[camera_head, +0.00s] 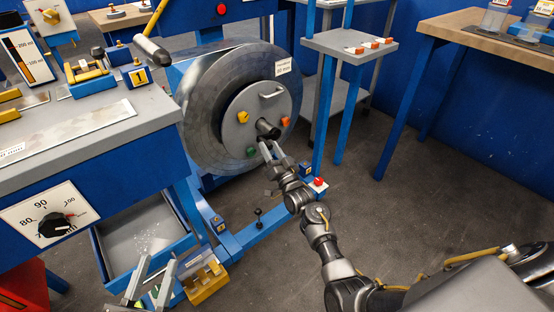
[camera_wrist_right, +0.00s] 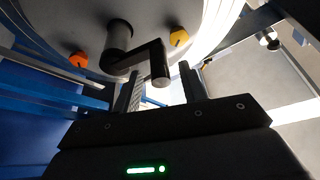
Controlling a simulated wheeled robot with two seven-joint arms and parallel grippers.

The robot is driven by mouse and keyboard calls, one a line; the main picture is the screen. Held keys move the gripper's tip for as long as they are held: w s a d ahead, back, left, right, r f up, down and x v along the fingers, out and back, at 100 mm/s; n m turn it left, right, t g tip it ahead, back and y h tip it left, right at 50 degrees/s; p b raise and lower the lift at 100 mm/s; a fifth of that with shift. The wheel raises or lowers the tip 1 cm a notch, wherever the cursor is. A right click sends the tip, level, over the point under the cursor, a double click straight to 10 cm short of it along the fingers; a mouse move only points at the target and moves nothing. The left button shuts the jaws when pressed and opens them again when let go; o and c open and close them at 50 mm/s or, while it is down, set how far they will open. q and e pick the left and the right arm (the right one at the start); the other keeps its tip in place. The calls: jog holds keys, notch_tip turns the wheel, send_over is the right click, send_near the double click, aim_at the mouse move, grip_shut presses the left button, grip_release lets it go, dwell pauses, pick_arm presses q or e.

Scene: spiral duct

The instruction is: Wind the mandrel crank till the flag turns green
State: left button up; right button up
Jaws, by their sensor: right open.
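The mandrel (camera_head: 235,100) is a large grey disc on a blue frame in the head view, with a smaller faceplate at its centre. The black crank (camera_head: 267,128) sticks out of the faceplate. My right gripper (camera_head: 268,149) is open, with its fingertips close at the crank. In the right wrist view, the crank (camera_wrist_right: 140,58) shows its hub, its arm and a round grip end. That end lies just beyond and between the open fingers of the right gripper (camera_wrist_right: 160,85); contact cannot be told. My left gripper (camera_head: 152,278) is open and empty at the bottom left. I cannot identify the flag with certainty.
A grey-topped blue bench (camera_head: 80,128) stands at the left, with a dial (camera_head: 53,224) on its front. A yellow block (camera_head: 205,280) lies near my left gripper. A blue post stand (camera_head: 348,44) and a wooden-topped table (camera_head: 490,38) stand at the right. Floor between them is clear.

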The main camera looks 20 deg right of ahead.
pick_arm(q)
jog(key=f+g+y, duration=0.1)
jog(key=w+a+f+y+p, duration=0.1)
jog(key=f, duration=0.1)
jog(key=a+f+n+g+y, duration=0.1)
jog(key=f, duration=0.1)
jog(key=shift+w+a+g, duration=0.1)
jog(key=shift+w+g, duration=0.05)
jog(key=shift+g, duration=0.15)
pick_arm(e)
jog(key=v, duration=0.9)
jog(key=shift+s, duration=0.25)
jog(key=shift+f, duration=0.1)
